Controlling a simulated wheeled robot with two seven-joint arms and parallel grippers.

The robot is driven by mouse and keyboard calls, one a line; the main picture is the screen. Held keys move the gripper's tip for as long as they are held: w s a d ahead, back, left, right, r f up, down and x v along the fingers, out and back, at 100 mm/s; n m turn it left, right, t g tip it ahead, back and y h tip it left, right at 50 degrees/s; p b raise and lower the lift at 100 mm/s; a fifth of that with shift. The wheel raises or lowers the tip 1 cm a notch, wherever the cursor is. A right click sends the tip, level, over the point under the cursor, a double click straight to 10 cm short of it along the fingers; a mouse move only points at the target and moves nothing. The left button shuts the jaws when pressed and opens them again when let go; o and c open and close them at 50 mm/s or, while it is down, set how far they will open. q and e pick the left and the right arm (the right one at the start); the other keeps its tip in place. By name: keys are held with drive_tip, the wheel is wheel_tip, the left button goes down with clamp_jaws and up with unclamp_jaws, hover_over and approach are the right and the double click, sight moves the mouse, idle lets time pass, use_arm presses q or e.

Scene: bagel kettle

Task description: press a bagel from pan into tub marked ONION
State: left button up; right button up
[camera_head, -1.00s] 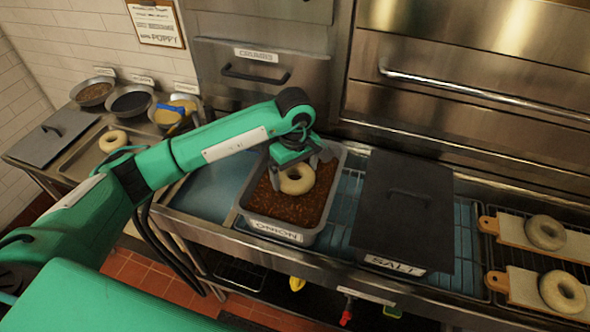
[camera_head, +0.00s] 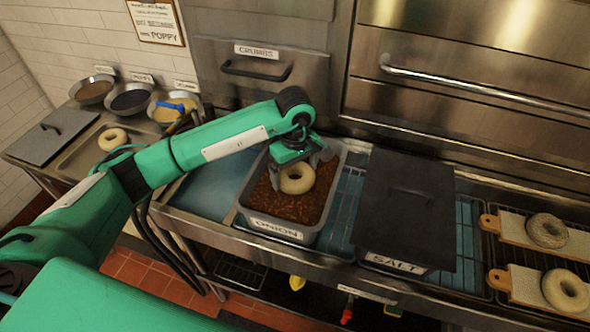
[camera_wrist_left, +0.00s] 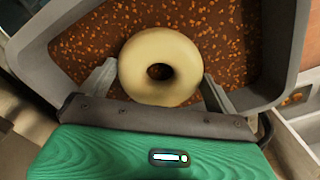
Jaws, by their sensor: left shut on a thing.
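The tub marked ONION (camera_head: 273,228) stands in the middle of the counter, filled with brown onion bits (camera_head: 287,207). My left gripper (camera_head: 298,170) reaches into the tub from above, shut on a pale bagel (camera_head: 297,187). In the left wrist view the bagel (camera_wrist_left: 140,88) sits between the two fingers (camera_wrist_left: 160,92), over the onion bits; I cannot tell whether its underside touches them. The pan (camera_head: 84,152) at the left holds another pale bagel (camera_head: 112,139). My right gripper is not in view.
A dark lid (camera_head: 405,205) covers the tub marked SALT (camera_head: 395,262) just right of the ONION tub. Two boards (camera_head: 520,231) with bagels lie at the far right. Several bowls (camera_head: 130,100) stand at the back left. A grey lid (camera_head: 52,137) lies by the pan.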

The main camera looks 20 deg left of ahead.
use_arm(q)
drive_tip(key=shift+f+b, duration=0.25)
drive_tip(key=shift+b, duration=0.05)
idle(0.6)
idle(0.4)
drive_tip(key=shift+r+p, duration=0.7)
drive_tip(key=shift+r, duration=1.45)
drive_tip(key=shift+r+p, duration=0.7)
drive_tip(key=shift+r, duration=2.2)
